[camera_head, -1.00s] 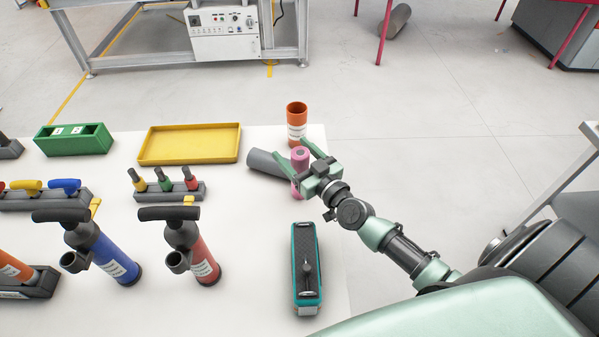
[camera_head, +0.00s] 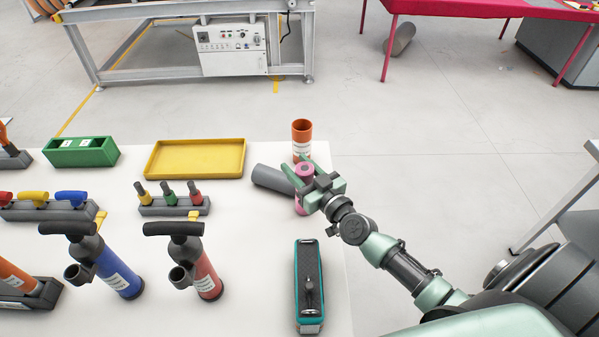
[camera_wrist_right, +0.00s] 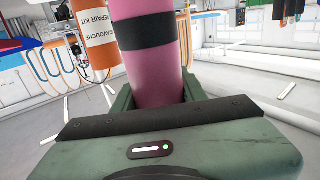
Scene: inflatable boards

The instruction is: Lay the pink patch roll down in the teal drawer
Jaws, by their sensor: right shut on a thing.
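The pink patch roll (camera_head: 304,172) stands upright near the right end of the white table, with a dark band around it. My right gripper (camera_head: 303,182) is shut on it. In the right wrist view the pink roll (camera_wrist_right: 147,60) rises between the green fingers. The teal drawer (camera_head: 297,268) is probably the long teal box at the table's front right; its top is dark with a metal handle at each end and a black knob-like part in the middle. My left gripper is not in view.
An orange repair-kit tube (camera_head: 302,138) stands just behind the roll, and a grey cylinder (camera_head: 271,179) lies to its left. A yellow tray (camera_head: 196,174), a green box (camera_head: 81,155) and two pumps (camera_head: 200,270) stand further left. Bare tabletop (camera_head: 250,235) lies between the pumps and teal box.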

